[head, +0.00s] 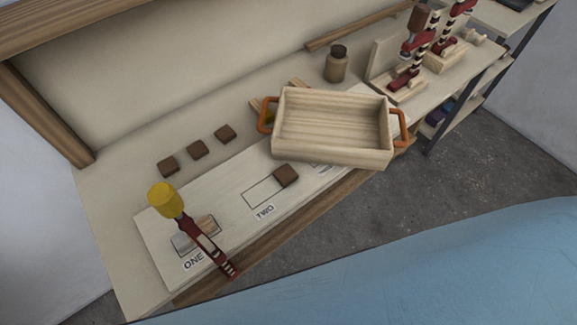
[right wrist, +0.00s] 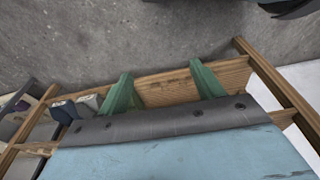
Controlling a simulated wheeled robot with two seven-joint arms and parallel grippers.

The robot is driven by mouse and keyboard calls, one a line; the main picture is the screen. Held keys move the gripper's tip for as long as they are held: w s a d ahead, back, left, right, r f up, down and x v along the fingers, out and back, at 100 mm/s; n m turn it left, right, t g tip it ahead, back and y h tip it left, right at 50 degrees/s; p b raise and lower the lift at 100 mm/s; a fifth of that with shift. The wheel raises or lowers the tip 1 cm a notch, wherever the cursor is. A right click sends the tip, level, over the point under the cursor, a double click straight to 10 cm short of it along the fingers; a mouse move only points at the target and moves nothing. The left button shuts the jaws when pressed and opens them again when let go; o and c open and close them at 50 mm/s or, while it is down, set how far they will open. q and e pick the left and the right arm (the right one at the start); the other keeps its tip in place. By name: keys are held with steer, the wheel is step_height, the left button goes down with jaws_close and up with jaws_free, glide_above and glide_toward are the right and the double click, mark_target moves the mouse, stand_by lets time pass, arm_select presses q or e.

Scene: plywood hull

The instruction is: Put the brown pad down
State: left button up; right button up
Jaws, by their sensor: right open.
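A brown pad (head: 287,175) lies on the pale board (head: 237,216), at the right end of the outlined rectangle marked TWO. Three more brown pads, left (head: 168,166), middle (head: 197,149) and right (head: 225,133), lie in a row on the bench behind the board. In the right wrist view my right gripper (right wrist: 161,70) has its two green fingers apart, with nothing seen held between them. It does not show in the head view. My left gripper is in neither view.
A wooden tray (head: 330,128) with orange handles hides part of the board's right end. A jar (head: 337,65) and red clamps (head: 407,75) are behind. Bare bench (head: 120,190) shows at left.

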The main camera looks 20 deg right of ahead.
steer(key=w+a+r+n+t+y+p, duration=0.1)
steer(key=w+a+r+p, duration=0.3)
steer(key=r, duration=1)
steer(key=w+a+r+n, duration=0.2)
steer(key=w+r, duration=0.4)
steer(key=r, duration=0.9)
steer(key=w+a+r+n+y+p, duration=0.1)
steer(key=w+a+r+n+y, duration=0.3)
steer(key=a+r+n, duration=0.75)
step_height(320, 180, up, 3)
steer(key=n+g+h, duration=0.3)
steer(key=n+h, duration=0.2)
steer(key=n, duration=1.7)
glide_above(287, 174)
steer(key=f, duration=0.7)
steer(key=shift+s+a, duration=0.1)
steer(key=shift+a, duration=0.1)
steer(key=shift+d+f, duration=0.15)
steer(key=shift+f, duration=2.65)
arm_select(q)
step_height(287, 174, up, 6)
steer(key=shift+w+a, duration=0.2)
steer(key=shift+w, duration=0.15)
